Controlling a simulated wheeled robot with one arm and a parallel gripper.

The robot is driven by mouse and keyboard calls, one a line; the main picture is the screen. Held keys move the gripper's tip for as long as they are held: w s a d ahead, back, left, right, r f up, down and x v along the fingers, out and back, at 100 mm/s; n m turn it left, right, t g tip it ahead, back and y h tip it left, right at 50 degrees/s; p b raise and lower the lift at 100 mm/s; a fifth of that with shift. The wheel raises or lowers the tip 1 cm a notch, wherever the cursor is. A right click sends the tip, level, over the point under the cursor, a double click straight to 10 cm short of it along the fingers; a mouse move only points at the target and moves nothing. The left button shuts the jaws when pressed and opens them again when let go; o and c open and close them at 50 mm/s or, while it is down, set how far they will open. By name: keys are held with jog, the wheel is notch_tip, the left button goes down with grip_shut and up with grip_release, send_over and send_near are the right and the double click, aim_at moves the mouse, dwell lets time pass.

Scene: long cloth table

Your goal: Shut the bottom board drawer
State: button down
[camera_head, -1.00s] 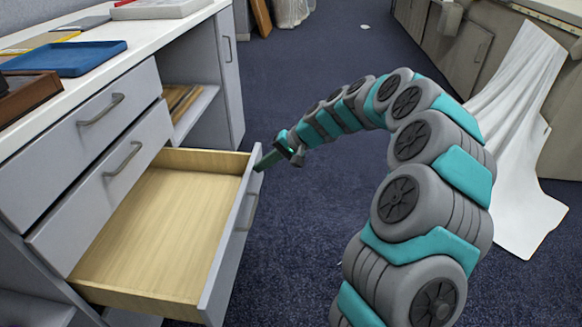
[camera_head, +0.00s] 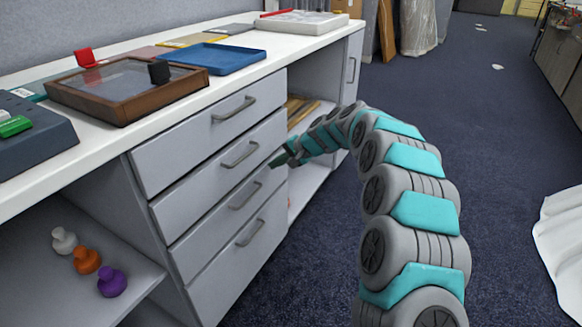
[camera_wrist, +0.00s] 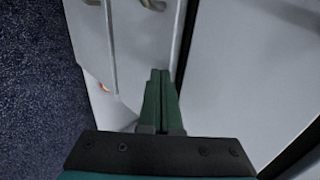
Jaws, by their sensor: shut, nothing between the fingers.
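The grey drawer unit (camera_head: 208,200) stands under the white counter with several drawer fronts stacked, each with a bar handle. The third drawer from the top (camera_head: 222,218) looks flush with its neighbours, and no interior shows. The lowest, taller drawer (camera_head: 236,268) also looks shut. My gripper (camera_head: 273,163) is at the right edge of the drawer fronts, near the second and third drawers. Its green fingers (camera_wrist: 161,75) are shut together and empty, close to a grey front in the wrist view. I cannot tell whether the tips touch it.
The counter holds a brown framed box (camera_head: 125,112), a blue tray (camera_head: 215,60) and a dark grey device (camera_head: 35,140). Small white, orange and purple knobbed objects sit on the lower left shelf (camera_head: 60,285). An open shelf bay lies right of the drawers.

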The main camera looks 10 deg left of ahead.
jog(key=shift+w+a+r, duration=0.15)
jog(key=shift+a, duration=0.2)
jog(key=shift+r, duration=0.1)
jog(key=s+d+r+b, duration=0.1)
jog(key=s+d+r, duration=0.15)
jog(key=d, duration=0.35)
jog(key=s+d+r+b, duration=0.1)
jog(key=d+r, duration=0.3)
jog(key=d, duration=0.1)
jog(key=s+d+r+n+g+h, duration=0.1)
jog(key=s+d, duration=0.2)
jog(key=s, duration=0.7)
jog(key=s+d+r+n+g+h, duration=0.1)
jog(key=s+d+n+h, duration=0.15)
jog(key=s, duration=0.65)
jog(key=s+d+f+g+h, duration=0.1)
jog(key=s+d+f, duration=0.1)
jog(key=s+d, duration=0.5)
jog(key=s+d+f+g+h, duration=0.1)
jog(key=s+d, duration=0.5)
jog(key=s, duration=0.8)
jog(key=s+d+f+h, duration=0.3)
jog(key=s+d, duration=0.4)
jog(key=s, duration=0.4)
jog(key=shift+s+d+f+g, duration=0.15)
jog(key=shift+d+f+g, duration=0.15)
jog(key=shift+g, duration=0.1)
